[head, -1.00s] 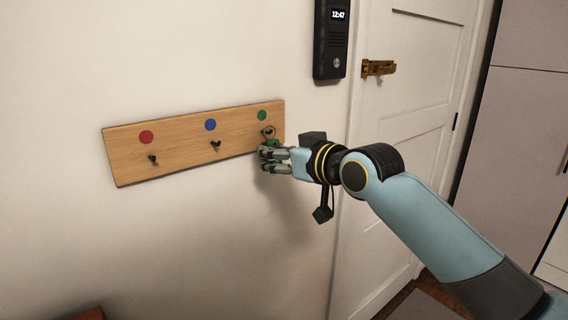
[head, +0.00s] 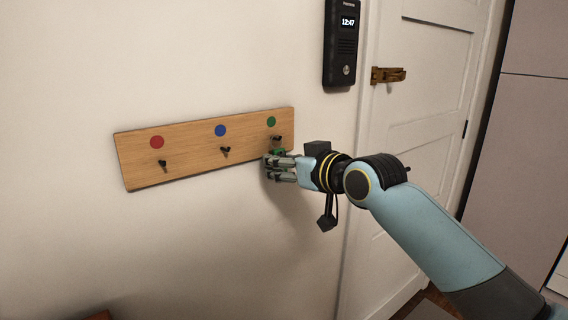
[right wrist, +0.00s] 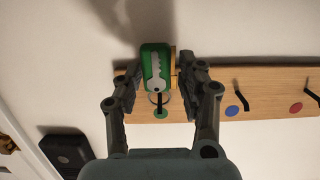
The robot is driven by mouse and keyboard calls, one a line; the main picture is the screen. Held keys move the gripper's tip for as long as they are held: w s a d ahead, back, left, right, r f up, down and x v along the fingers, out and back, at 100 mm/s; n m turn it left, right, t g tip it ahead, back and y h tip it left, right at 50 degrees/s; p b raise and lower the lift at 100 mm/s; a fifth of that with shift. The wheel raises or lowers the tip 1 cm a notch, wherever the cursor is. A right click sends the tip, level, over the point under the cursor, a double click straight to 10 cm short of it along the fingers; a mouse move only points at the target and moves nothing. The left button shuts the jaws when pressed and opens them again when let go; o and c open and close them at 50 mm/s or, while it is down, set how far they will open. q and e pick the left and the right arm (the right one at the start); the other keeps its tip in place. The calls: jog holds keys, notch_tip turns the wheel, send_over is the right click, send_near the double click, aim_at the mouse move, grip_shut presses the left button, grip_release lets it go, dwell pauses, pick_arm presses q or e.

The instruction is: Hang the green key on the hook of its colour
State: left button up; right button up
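The wooden key board (head: 190,165) hangs on the wall with a red, a blue and a green dot (head: 271,121), each above a dark hook. My right gripper (head: 268,168) is just below the green-dot hook (head: 277,139). Little green shows in the head view. My left gripper is not in view.
A black intercom (head: 341,42) is on the wall above right of the board. A white door (head: 420,130) with a brass latch (head: 388,75) stands to the right. The red-dot hook (head: 162,163) and blue-dot hook (head: 225,149) are empty.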

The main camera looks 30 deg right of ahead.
jog(key=o, duration=0.4)
jog(key=v, duration=1.2)
jog(key=s+d+f+m+g+h+b, duration=0.1)
jog(key=s+d+f+g+b, duration=0.2)
jog(key=f, duration=1.2)
jog(key=s+d+f+m+g+h+b, duration=0.15)
jog(key=f+b, duration=0.25)
jog(key=f, duration=1.1)
jog(key=s+d+f+m+g+h+b, duration=0.1)
jog(key=s+f+g+b, duration=0.2)
jog(key=f, duration=1.2)
jog(key=s+a+f+g+b, duration=0.1)
jog(key=s+f+g+b, duration=0.3)
jog(key=s+f, duration=1.5)
jog(key=s+a+f+n+g, duration=0.1)
jog(key=s+f, duration=0.4)
jog(key=s, duration=0.3)
jog(key=s+a+f+n+g+b, duration=0.1)
jog(key=s+a+f+g, duration=0.1)
jog(key=s+f, duration=0.3)
jog(key=s, duration=0.4)
jog(key=shift+s+f, duration=0.2)
jog(key=shift+s, duration=0.15)
